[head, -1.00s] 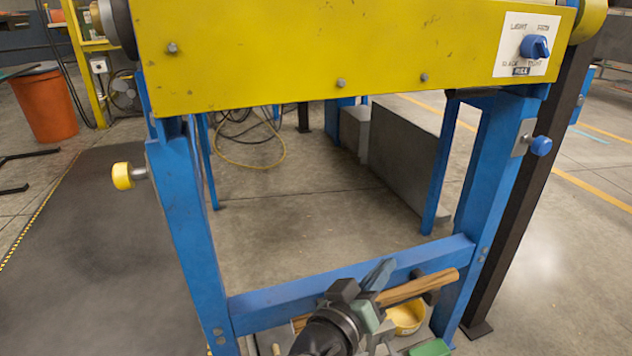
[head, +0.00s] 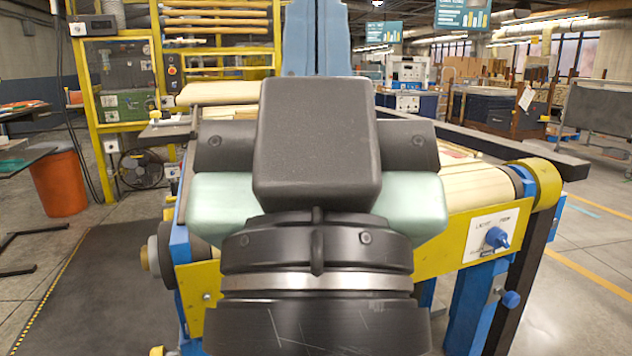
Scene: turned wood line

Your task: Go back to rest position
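My gripper (head: 316,140) is raised close in front of the head camera and fills the middle of the view, seen from behind. It has a dark grey body, pale green sides and a black wrist with a silver ring. A blue upright shape (head: 316,35) rises above it, perhaps a finger. The fingertips do not show clearly, so I cannot tell whether it is open or shut or holds anything. Behind it stands the conveyor (head: 485,190) with its yellow side panel, largely hidden by the gripper.
A panel with a blue knob (head: 497,238) is on the conveyor's right front. An orange bin (head: 58,183) and a fan (head: 141,169) stand at left, before a yellow rack (head: 220,42) of wooden pieces. Dark floor mat (head: 90,275) at left and floor at right are clear.

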